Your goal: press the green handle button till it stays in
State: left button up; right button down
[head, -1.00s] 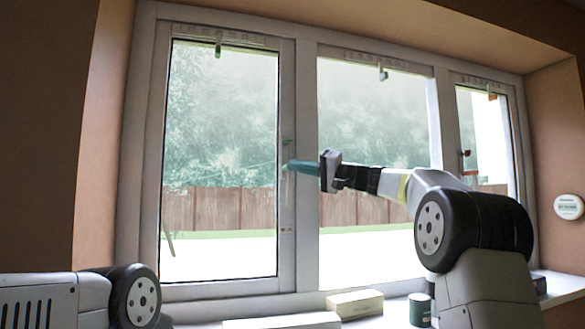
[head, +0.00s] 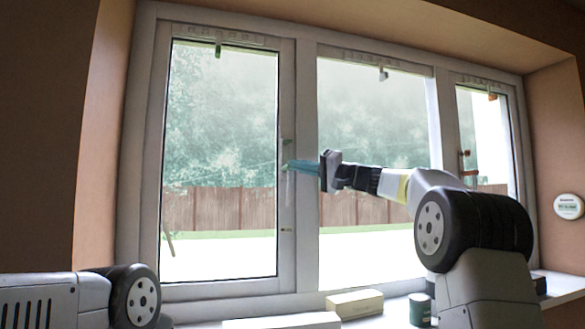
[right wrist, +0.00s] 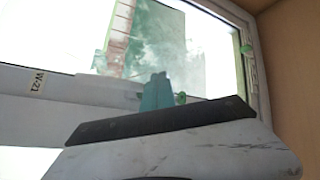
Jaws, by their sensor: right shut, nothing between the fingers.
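The handle (head: 288,185) is a pale vertical piece on the right stile of the left window sash. My right gripper (head: 289,165) reaches in from the right, its teal fingers shut and empty, with the tips at the top part of this handle. A little green shows at the tips in the head view. In the right wrist view the shut fingers (right wrist: 157,92) point at the sash, and a small green piece (right wrist: 181,98) shows just right of them. I cannot tell whether the button is in or out. My left gripper is out of view.
A long white box (head: 285,321), a cream box (head: 354,303) and a dark green can (head: 420,309) stand on the sill. A round white device (head: 568,206) is on the right wall. Orange-brown handle parts (head: 465,163) show on the right sash.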

dwell(0.6)
jog(key=shift+w+a, duration=0.15)
jog(key=shift+w, duration=0.25)
jog(key=shift+w+a, duration=0.15)
jog(key=shift+w, duration=0.3)
dwell(0.6)
jog(key=shift+s, duration=0.1)
jog(key=shift+s+d, duration=0.3)
jog(key=shift+s, duration=0.5)
jog(key=s, duration=0.1)
jog(key=s+d, duration=0.1)
jog(key=s, duration=0.2)
jog(key=shift+s+d, duration=0.25)
jog(key=shift+s, duration=0.1)
dwell(0.4)
